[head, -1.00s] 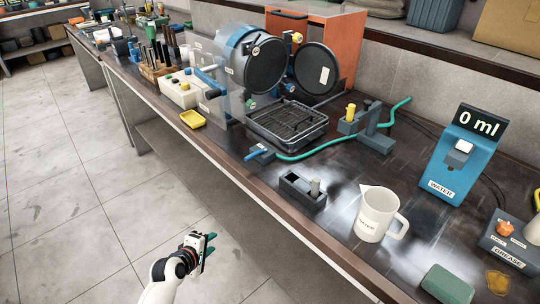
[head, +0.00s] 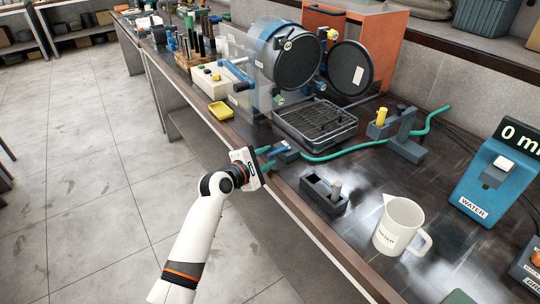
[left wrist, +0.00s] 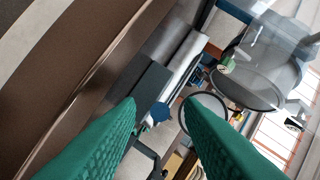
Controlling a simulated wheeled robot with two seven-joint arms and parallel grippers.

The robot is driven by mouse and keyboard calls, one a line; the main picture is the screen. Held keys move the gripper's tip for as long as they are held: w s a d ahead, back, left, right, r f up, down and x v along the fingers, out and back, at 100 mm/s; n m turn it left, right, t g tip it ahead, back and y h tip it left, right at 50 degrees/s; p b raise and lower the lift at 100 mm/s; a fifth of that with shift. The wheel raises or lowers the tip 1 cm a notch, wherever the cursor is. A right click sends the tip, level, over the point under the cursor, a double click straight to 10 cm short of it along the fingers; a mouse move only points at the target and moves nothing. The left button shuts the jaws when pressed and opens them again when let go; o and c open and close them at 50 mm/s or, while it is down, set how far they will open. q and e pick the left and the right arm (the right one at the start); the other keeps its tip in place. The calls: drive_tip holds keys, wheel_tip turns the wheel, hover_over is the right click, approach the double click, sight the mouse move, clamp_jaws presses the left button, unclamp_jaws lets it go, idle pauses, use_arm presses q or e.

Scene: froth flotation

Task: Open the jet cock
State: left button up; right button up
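A blue and dark grey jet fitting (head: 284,153) lies at the bench's front edge on the end of a green hose (head: 345,153); I take it to hold the jet cock, but whether its handle is open or closed is too small to tell. My left gripper (head: 265,160) is at the bench edge, just left of the fitting, its green fingers pointing towards it. In the left wrist view the green fingers (left wrist: 160,125) stand wide apart and empty, with a small blue part (left wrist: 159,112) beyond, between their tips. My right gripper is out of view.
A dark grey holder (head: 325,195) and a white jug (head: 398,225) stand to the right. Behind the fitting are a wire-rack tray (head: 312,138) and a blue drum machine (head: 265,50). The floor in front is clear.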

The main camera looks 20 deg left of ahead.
use_arm(q)
drive_tip(key=shift+x, duration=0.9)
drive_tip(key=shift+w, duration=0.15)
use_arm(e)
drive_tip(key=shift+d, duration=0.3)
use_arm(q)
clamp_jaws()
